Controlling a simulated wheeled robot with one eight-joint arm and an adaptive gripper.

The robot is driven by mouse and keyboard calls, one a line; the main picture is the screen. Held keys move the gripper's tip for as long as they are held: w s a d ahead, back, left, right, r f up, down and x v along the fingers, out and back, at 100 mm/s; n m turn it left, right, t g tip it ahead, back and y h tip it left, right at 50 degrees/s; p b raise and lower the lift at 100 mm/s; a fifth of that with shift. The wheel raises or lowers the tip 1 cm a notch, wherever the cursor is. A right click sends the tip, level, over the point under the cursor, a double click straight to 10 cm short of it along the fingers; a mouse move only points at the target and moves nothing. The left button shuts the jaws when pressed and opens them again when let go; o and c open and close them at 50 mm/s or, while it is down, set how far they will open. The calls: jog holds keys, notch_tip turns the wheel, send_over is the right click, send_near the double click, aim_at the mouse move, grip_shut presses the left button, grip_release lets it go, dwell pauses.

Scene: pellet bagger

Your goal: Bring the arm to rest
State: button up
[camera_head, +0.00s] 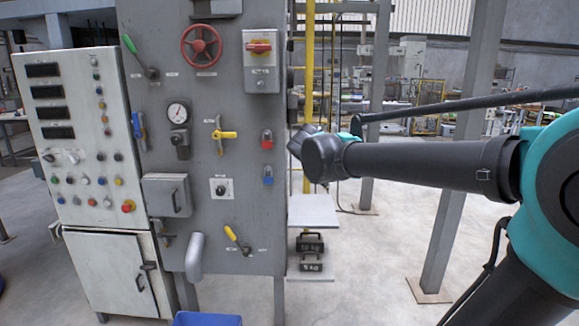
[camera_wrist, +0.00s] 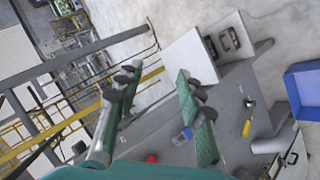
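My arm (camera_head: 430,165) reaches in from the right of the head view. Its wrist (camera_head: 325,157) is near the right edge of the grey panel (camera_head: 222,105). The gripper itself is mostly hidden behind the wrist there. In the wrist view my gripper (camera_wrist: 158,88) has its two green-padded fingers well apart, with nothing between them. The grey panel shows beyond and below the fingers, with the blue padlock (camera_wrist: 187,133) seen close beside the right finger. I cannot tell the exact gap to the panel.
A white shelf (camera_head: 312,212) juts from the panel's right side, with dark weights (camera_head: 310,243) below. A white control cabinet (camera_head: 80,140) stands left. A blue bin (camera_head: 207,319) is on the floor. A grey post (camera_head: 460,150) stands behind my arm; open floor lies around it.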

jog(key=s+d+f+m+g+y, duration=0.1)
jog(key=s+d+f+m+g, duration=0.1)
jog(key=s+d+f, duration=0.5)
jog(key=s+f+m+g+y, duration=0.15)
jog(key=s+f, duration=0.35)
jog(key=f, duration=0.7)
jog(key=s+f+m+g+y, duration=0.2)
jog(key=s+f+m, duration=0.2)
jog(key=s+f, duration=0.6)
jog(key=shift+s+a, duration=0.3)
jog(key=shift+s, duration=0.5)
